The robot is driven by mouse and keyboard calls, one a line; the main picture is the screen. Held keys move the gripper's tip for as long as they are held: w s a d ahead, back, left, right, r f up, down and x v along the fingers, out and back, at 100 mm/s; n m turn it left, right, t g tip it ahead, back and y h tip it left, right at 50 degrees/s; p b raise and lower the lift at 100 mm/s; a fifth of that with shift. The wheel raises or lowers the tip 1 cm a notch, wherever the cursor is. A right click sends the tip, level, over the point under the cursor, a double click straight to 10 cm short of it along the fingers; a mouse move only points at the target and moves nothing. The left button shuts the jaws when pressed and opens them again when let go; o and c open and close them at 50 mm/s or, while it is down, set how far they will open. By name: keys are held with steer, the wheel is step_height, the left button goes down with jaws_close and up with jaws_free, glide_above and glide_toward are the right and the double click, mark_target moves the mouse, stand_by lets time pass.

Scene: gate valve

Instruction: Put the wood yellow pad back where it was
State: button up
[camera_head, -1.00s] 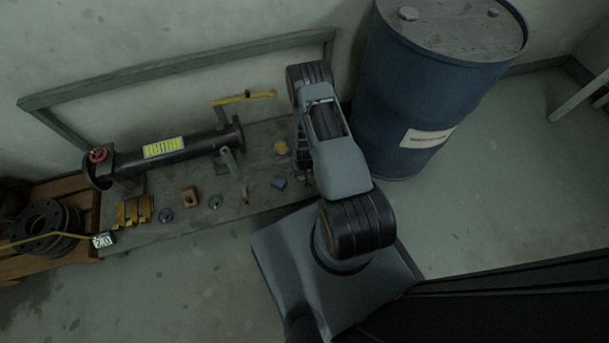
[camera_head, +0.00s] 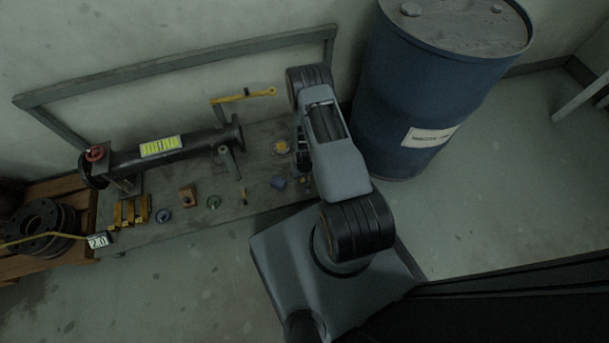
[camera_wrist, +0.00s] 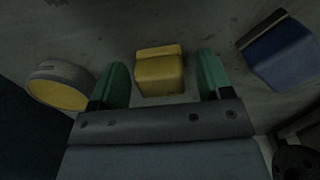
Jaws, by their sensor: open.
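A yellow block (camera_wrist: 160,70), which looks like the yellow pad, rests on the grey bench top in the wrist view. My gripper (camera_wrist: 158,82) is open, with one green finger on each side of the block. Gaps show between the block and both fingers, so it is not gripped. In the head view my arm covers most of this spot, and I cannot clearly make out the block. A small wooden block (camera_head: 188,195) stands farther left on the bench.
A round yellow-faced piece (camera_wrist: 60,88) lies left of my gripper and a blue block (camera_wrist: 280,55) lies right. The grey bench (camera_head: 170,232) also carries a dark pipe (camera_head: 190,146) and several small pieces. A blue drum (camera_head: 425,95) stands close right of my arm.

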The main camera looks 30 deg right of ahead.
steer(key=w+a+r+p, duration=0.1)
steer(key=r+p, duration=0.1)
steer(key=r, duration=1)
steer(key=w+a+r+n+t+p, duration=0.1)
steer(key=w+r+p, duration=0.15)
steer(key=r, duration=0.95)
steer(key=w+a+r+p, duration=0.1)
steer(key=r+p, duration=0.2)
steer(key=r, duration=0.9)
steer(key=s+a+r+t, duration=0.1)
steer(key=s+a+r, duration=0.1)
steer(key=s+r, duration=0.5)
steer(key=s+a+r+n, duration=0.1)
steer(key=s+a+r, duration=0.2)
steer(key=s+r, duration=0.4)
step_height(320, 180, up, 6)
steer(key=shift+f+t, duration=0.15)
steer(key=shift+t, duration=0.25)
